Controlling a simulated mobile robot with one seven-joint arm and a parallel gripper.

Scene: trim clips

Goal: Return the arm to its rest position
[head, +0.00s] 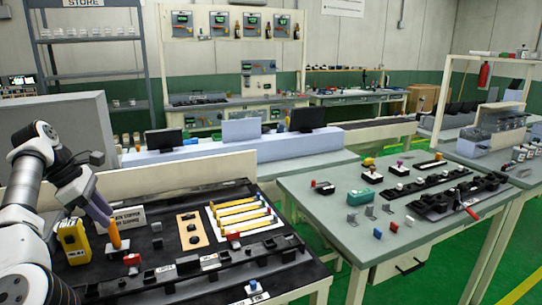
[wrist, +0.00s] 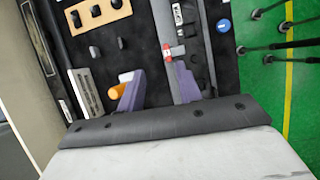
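My arm stands at the left of the head view, with my gripper (head: 104,217) low over the left end of the black-topped table. In the wrist view, the purple fingers of my gripper (wrist: 157,72) are spread wide, with bare black surface and nothing held between them. An orange-handled item (head: 115,236) stands by the fingertips in the head view. In the wrist view the orange handle (wrist: 117,91) shows just outside the left finger, partly hidden by it; I cannot tell if they touch.
A yellow device (head: 74,242) stands close left of the fingers. A sign plate (head: 129,217), a wooden board (head: 192,231) and a white rack with yellow bars (head: 240,216) lie on the same table. A low cream panel (head: 180,176) rises behind. A grey-topped table (head: 330,220) stands right.

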